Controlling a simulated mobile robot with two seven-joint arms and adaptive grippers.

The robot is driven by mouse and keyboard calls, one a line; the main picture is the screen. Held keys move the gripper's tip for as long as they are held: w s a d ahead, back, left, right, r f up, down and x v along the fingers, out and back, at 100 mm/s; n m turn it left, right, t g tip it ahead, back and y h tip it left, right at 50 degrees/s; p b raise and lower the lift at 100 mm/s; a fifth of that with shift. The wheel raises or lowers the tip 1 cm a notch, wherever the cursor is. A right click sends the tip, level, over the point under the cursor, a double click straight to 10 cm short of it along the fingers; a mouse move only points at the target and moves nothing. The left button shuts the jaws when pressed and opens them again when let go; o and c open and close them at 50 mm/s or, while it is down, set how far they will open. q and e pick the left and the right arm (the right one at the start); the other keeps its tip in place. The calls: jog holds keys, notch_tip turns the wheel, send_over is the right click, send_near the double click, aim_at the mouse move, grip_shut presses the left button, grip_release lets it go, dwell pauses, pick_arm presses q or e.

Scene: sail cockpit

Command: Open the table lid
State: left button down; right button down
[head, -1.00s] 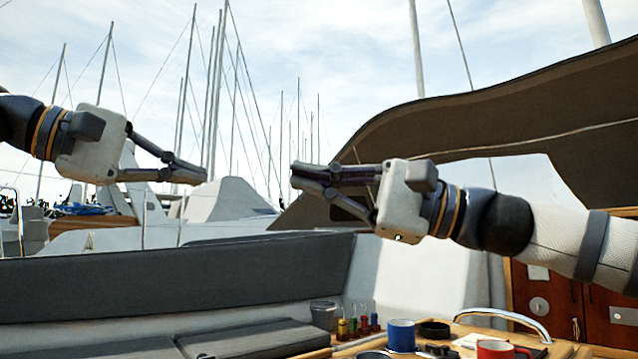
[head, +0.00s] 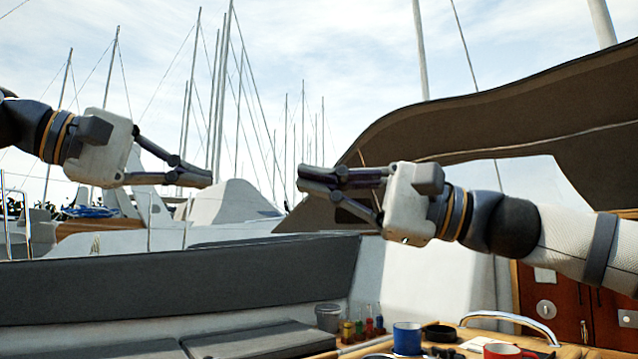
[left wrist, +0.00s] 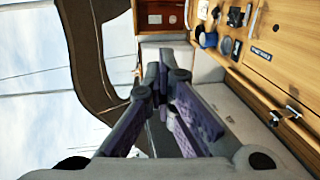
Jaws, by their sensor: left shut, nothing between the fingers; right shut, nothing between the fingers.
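The wooden table (head: 484,333) shows only in part at the bottom right of the head view. More of its top (left wrist: 284,36) shows at the upper right of the left wrist view, turned on its side. A dark handle-like fitting (left wrist: 284,114) is at its near edge there; I cannot tell where the lid's seams are. My left gripper (head: 208,178) is shut and empty, raised in the air well away from the table. Its fingers (left wrist: 160,82) also show in the left wrist view. My right gripper (head: 302,178) is shut and empty, raised above the table's level, pointing left.
A blue mug (head: 407,338), a red mug (head: 502,352), a black round dish (head: 439,333) and several small bottles stand on or by the table. A curved steel rail (head: 518,319) rises at its far side. A grey bench (head: 180,285) runs along the left. The air between the grippers is free.

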pick_arm(q)
jog(key=c, duration=1.7)
grip_release()
jog(key=v, duration=1.2)
pick_arm(e)
jog(key=v, duration=1.2)
